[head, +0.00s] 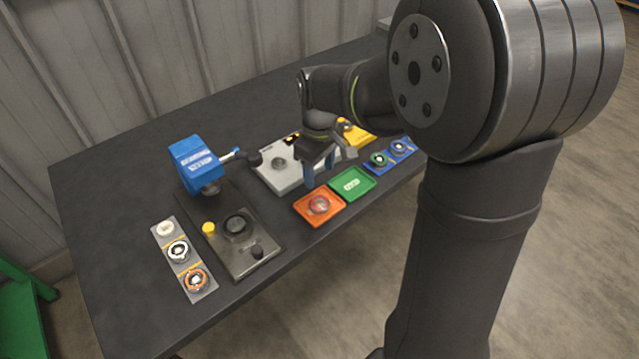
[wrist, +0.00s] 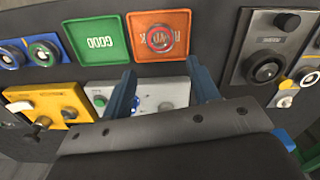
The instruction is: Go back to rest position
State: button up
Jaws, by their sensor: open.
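My gripper (head: 319,172) hangs above the table, near the front edge of the light grey panel and behind the orange tray. In the wrist view my gripper (wrist: 162,88) shows two blue fingers spread wide apart with nothing between them. It is open and empty. The orange tray (head: 332,212) holds a round rotor (head: 318,204). The green tray (head: 370,190), marked GOOD in the wrist view, is beside it and looks empty. My gripper and wrist partly hide the grey panel (head: 268,178).
A dark station (head: 262,268) with a blue press head (head: 195,160) stands to the left. A grey strip (head: 188,292) holds round parts at the front left. A blue rack (head: 404,159) with round parts and a yellow unit (head: 357,136) are at the right. The table's back left is clear.

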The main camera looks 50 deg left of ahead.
jog(key=shift+r, duration=0.95)
jog(key=shift+f, duration=0.1)
jog(key=shift+f, duration=4.15)
jog(key=shift+f, duration=0.1)
